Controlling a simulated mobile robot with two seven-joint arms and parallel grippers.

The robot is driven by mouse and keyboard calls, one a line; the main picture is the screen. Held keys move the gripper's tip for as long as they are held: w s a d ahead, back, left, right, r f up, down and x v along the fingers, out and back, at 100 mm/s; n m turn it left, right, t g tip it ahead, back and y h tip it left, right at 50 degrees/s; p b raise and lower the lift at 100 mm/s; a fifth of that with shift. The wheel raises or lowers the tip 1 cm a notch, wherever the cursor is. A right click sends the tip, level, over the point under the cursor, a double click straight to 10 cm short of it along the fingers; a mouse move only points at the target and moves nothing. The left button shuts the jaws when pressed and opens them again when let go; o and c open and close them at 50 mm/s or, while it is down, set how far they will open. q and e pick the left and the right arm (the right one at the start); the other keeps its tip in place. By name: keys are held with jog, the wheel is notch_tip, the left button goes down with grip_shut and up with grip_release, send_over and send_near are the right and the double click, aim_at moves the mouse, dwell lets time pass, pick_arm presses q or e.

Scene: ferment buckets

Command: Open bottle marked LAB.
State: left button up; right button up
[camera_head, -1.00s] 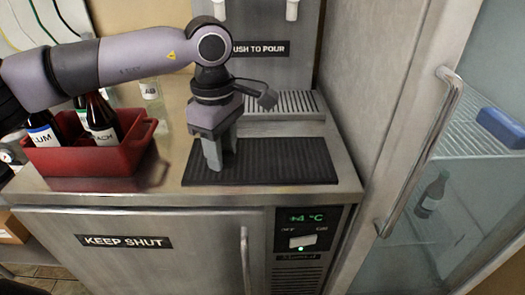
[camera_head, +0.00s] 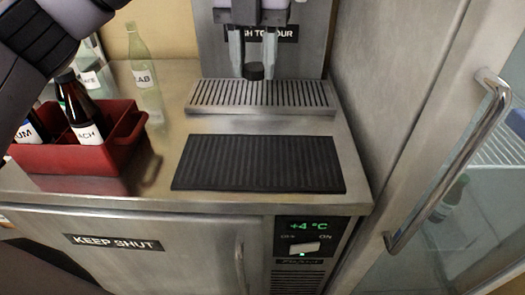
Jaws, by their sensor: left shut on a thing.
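The pale green bottle marked LAB (camera_head: 145,78) stands upright at the back left of the steel counter. No cap shows on its narrow top. My left gripper (camera_head: 254,68) hangs from the top edge in front of the dispenser, right of the bottle and well apart from it. Its two grey fingers point down, and a small round black thing that looks like a cap (camera_head: 255,72) sits between their tips. The gripper is shut on it. My right gripper is not in view.
A red crate (camera_head: 75,158) with dark bottles stands left. Another labelled bottle (camera_head: 90,76) is behind it. A slotted drip tray (camera_head: 262,94) lies under the gripper. The black ribbed mat (camera_head: 258,163) is bare. A glass-door fridge with a handle (camera_head: 447,160) stands right.

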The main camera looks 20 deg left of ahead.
pick_arm(q)
jog(key=n, duration=0.1)
jog(key=r+n, duration=0.1)
jog(key=shift+w+d+r+n, duration=0.1)
jog(key=shift+w+d+n, duration=0.15)
jog(key=shift+w+n, duration=0.05)
jog(key=shift+f, duration=0.35)
jog(key=b, duration=0.2)
send_over(259, 161)
notch_tip(259, 161, down, 14)
jog(key=shift+f, duration=0.1)
notch_tip(259, 161, down, 5)
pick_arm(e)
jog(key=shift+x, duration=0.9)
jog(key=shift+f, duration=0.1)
pick_arm(q)
jog(key=shift+f, duration=0.2)
jog(key=o, duration=1.2)
jog(key=shift+r, duration=0.1)
jog(key=shift+c, duration=0.2)
